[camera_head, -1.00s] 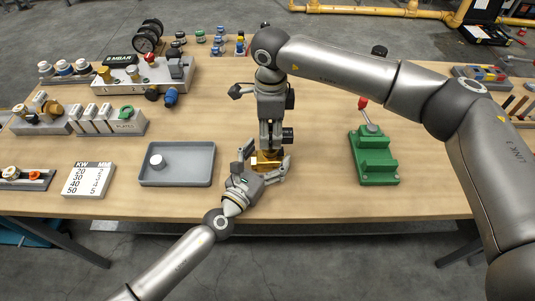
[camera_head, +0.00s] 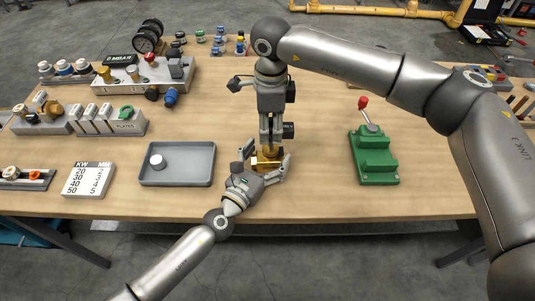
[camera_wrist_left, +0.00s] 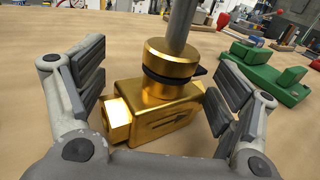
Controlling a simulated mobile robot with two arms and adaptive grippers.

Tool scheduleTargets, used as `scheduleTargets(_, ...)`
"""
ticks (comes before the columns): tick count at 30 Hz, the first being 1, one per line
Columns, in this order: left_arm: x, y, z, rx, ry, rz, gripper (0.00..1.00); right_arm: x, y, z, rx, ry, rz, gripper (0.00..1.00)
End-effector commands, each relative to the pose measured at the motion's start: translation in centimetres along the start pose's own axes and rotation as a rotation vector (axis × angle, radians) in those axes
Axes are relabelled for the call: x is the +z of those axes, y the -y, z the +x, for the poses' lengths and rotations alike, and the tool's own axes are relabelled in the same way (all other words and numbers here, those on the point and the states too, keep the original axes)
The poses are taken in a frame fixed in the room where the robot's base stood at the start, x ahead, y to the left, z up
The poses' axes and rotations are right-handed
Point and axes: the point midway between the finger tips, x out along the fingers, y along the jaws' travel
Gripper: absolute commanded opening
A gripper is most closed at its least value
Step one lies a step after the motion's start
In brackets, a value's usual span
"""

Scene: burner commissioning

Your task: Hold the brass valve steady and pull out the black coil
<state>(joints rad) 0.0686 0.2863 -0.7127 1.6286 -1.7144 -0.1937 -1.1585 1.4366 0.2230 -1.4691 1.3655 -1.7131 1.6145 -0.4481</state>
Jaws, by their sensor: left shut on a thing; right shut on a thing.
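The brass valve (camera_wrist_left: 155,105) stands on the table between the pads of my left gripper (camera_wrist_left: 165,95), with an arrow on its front. A bare grey stem (camera_wrist_left: 183,25) rises from its round brass top, with a black ring under that top. In the head view the valve (camera_head: 268,158) is partly hidden by my left gripper (camera_head: 262,168). My right gripper (camera_head: 270,138) points down above the valve, shut on the black coil (camera_head: 288,130), which is mostly hidden by the fingers. The coil is out of the left wrist view, above the visible part of the stem.
A grey tray (camera_head: 150,180) with a small white round part lies to the left. A green stand (camera_head: 375,160) with a red-knobbed lever is to the right. Blocks with fittings fill the left rear. Table between the valve and the green stand is clear.

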Motion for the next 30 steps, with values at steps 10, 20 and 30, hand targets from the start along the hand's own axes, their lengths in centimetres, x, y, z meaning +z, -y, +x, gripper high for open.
scheduleTargets(10,-0.2,-0.1,-0.1,0.001,-0.004,0.001,0.4,0.0,0.1,-0.8,-0.002,0.001,0.0,0.04)
scheduleTargets(20,-0.2,-0.1,-0.1,0.001,-0.004,0.001,0.4,0.0,0.1,-1.4,-0.002,0.001,0.0,0.04)
scheduleTargets(30,-0.2,-0.1,-0.1,0.001,-0.004,0.001,0.4,0.0,0.0,-2.0,-0.001,0.001,0.0,0.04)
